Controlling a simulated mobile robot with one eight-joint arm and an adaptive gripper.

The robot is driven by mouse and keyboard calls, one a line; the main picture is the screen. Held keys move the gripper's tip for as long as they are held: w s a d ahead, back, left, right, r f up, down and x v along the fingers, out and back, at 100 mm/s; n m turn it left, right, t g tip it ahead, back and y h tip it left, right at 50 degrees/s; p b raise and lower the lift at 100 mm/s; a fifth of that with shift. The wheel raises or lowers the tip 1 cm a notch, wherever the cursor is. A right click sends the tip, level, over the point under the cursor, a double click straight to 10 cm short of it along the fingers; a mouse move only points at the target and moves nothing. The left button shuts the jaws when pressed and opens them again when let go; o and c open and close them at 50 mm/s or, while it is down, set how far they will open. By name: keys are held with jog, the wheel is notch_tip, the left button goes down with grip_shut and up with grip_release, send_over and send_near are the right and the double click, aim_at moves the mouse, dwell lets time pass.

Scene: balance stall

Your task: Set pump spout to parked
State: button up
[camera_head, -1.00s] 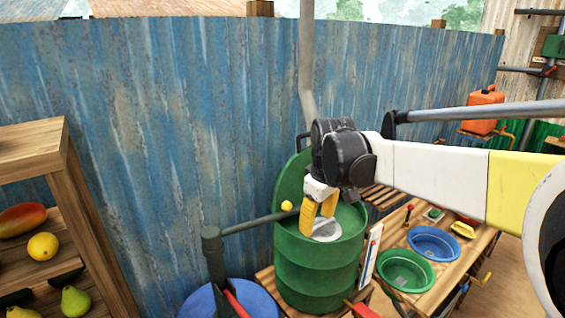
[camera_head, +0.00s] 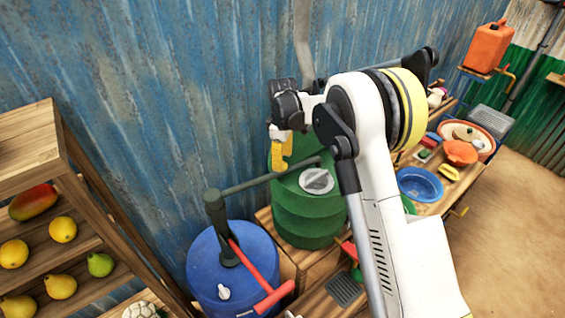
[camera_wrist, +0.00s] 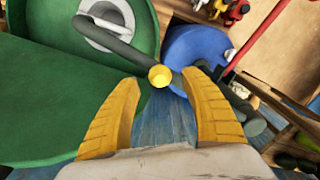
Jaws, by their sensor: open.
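The pump stands on a blue drum (camera_head: 205,262) and has a dark green post, a red handle (camera_head: 250,262) and a dark green spout (camera_head: 265,180). The spout points right, with its end over the green drum (camera_head: 305,222). In the wrist view the spout (camera_wrist: 125,52) crosses ahead of my fingers. A yellow knob (camera_wrist: 160,77) on it shows between and beyond the fingertips; contact cannot be told. The knob is hidden in the head view.
The green drum has a raised lid and a grey round fitting (camera_head: 316,181) on top. A wooden fruit shelf (camera_head: 85,200) stands at left. A counter with a blue basin (camera_head: 420,184) lies at right. The blue corrugated wall (camera_head: 130,110) is close behind my gripper.

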aim_at(285, 168)
jog(key=shift+f+p, duration=0.3)
jog(key=shift+f, duration=1.3)
grip_shut()
jog(key=shift+s+d+f+m+b, duration=0.1)
jog(key=shift+s+d+m+b, duration=0.1)
jog(key=shift+s+b, duration=0.2)
jog(key=shift+s+d+f+m+b, duration=0.1)
jog(key=shift+s+m+b, duration=0.1)
jog(key=shift+s+b, duration=0.15)
jog(key=s+a+m+b, duration=0.2)
jog(key=s+m+b, duration=0.7)
jog(key=s, duration=1.2)
jog(key=shift+s+a+r+m+b, duration=0.2)
jog(key=shift+m+b, duration=0.1)
jog(key=shift+m, duration=0.4)
